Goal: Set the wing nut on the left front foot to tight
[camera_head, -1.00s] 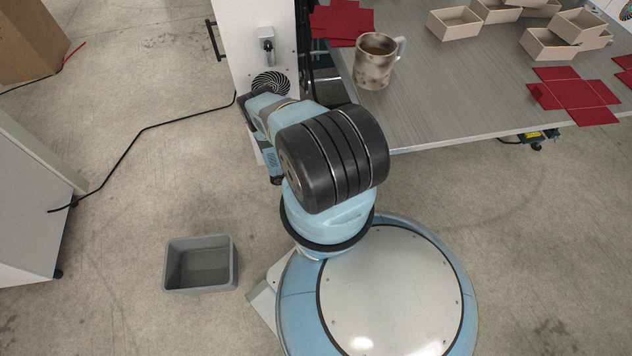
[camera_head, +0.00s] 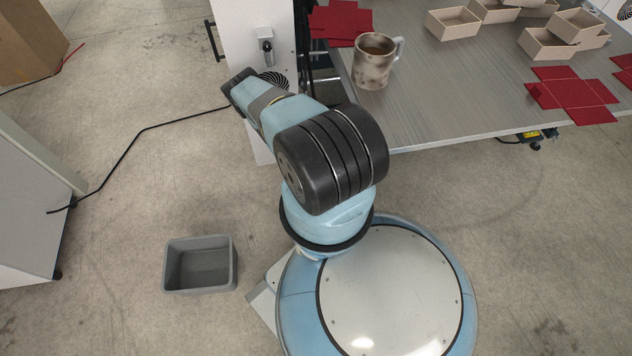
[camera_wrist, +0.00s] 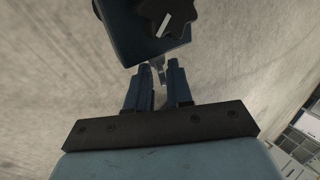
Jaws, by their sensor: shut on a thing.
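In the wrist view my gripper (camera_wrist: 158,70) has its two dark fingers close together around a thin grey piece (camera_wrist: 160,76), which looks like the wing nut. Most of that piece is hidden between the fingers, so its turn angle cannot be read. Just beyond the fingertips is a dark blue block (camera_wrist: 125,35) with a black lobed knob (camera_wrist: 180,14) bearing a white line. In the head view my gripper and the foot are hidden behind my arm, which reaches to the lower part of the white machine (camera_head: 240,25).
A table (camera_head: 420,100) with a mug (camera_head: 374,62), red flat blanks (camera_head: 572,95) and several open boxes (camera_head: 453,23) stands to the right. A grey bin (camera_head: 200,265) sits on the floor at the lower left. A black cable (camera_head: 140,133) crosses the open floor.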

